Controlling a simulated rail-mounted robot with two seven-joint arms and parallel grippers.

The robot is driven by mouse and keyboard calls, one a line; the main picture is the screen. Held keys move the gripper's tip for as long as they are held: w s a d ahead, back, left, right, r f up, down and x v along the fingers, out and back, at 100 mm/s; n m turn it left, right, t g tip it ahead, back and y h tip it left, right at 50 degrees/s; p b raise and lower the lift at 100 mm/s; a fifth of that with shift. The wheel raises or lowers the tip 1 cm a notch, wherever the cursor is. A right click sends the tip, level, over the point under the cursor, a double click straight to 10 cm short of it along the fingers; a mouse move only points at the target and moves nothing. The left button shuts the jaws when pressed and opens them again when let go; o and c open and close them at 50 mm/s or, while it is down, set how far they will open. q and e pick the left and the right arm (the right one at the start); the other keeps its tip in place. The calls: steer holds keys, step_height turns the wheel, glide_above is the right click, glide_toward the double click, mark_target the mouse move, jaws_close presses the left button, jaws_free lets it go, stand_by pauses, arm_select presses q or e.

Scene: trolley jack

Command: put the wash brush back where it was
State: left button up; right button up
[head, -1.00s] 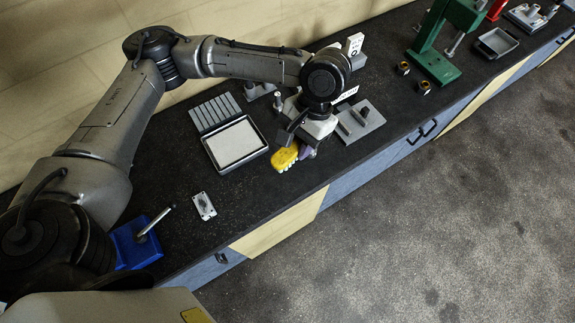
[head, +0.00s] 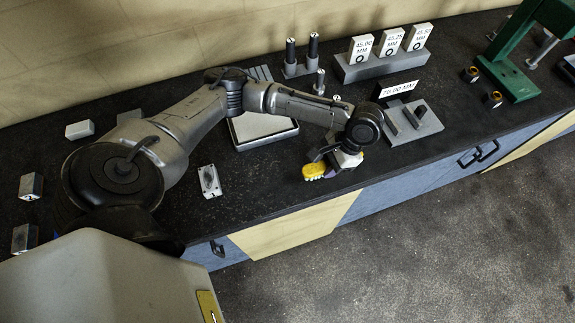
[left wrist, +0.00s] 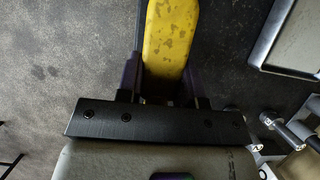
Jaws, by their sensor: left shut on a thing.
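The wash brush (head: 315,171) is yellow with pale bristles along its lower edge. My left gripper (head: 343,160) is shut on one end of it, near the front edge of the dark bench. In the left wrist view the yellow, stained brush back (left wrist: 170,38) sticks out from between the dark fingers of my left gripper (left wrist: 162,88). The fingers hide the gripped end. I cannot tell whether the brush touches the bench. My right gripper is not in view.
A shallow tray with a pale surface (head: 262,133) lies left of the gripper. A grey fixture plate (head: 427,127) lies to its right. Behind stand labelled gauge blocks on a grey base (head: 378,67). A small metal plate (head: 209,181) lies left on the bench, with clear surface before the brush.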

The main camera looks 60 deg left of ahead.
arm_select(q)
glide_above(289, 167)
steer(key=w, duration=0.2)
steer(key=f, duration=0.6)
steer(key=shift+s+f, duration=0.25)
steer(key=shift+f, duration=0.1)
steer(key=shift+f+b, duration=0.35)
steer(key=shift+f, duration=1.7)
steer(key=o, duration=0.9)
steer(key=shift+f, duration=0.1)
steer(key=shift+o, duration=0.2)
steer(key=v, duration=1.2)
